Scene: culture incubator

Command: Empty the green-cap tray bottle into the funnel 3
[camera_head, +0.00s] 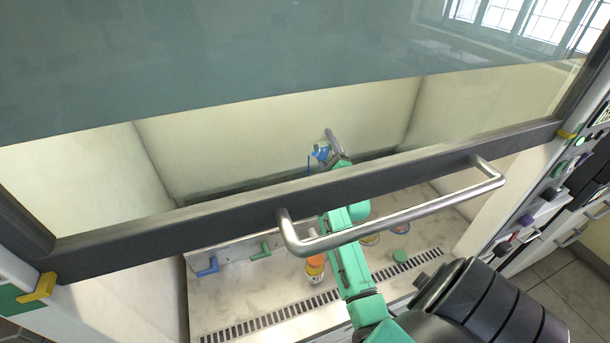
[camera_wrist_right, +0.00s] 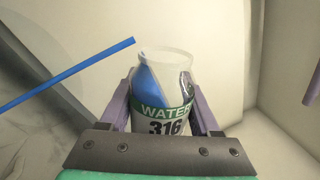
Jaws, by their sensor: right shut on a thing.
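My right gripper (camera_head: 322,153) reaches into the cabinet behind the dark sash frame. In the right wrist view its two purple-grey fingers (camera_wrist_right: 163,108) are shut on a clear bottle (camera_wrist_right: 168,128) with a green band reading WATER and the number 316. The bottle's mouth shows no cap. A blue area shows through its wall; I cannot tell whether it is liquid or something behind. A blue rod (camera_wrist_right: 70,75) slants just left of the bottle. I cannot make out funnel 3 or its number. My left gripper is not in view.
The sash frame (camera_head: 110,240) and its metal handle (camera_head: 400,218) cross over my right arm. On the pale worktop stand an orange bottle (camera_head: 315,268) and a green-topped item (camera_head: 400,256). Blue (camera_head: 208,268) and green (camera_head: 262,252) fittings sit at left. A slotted vent runs along the front.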

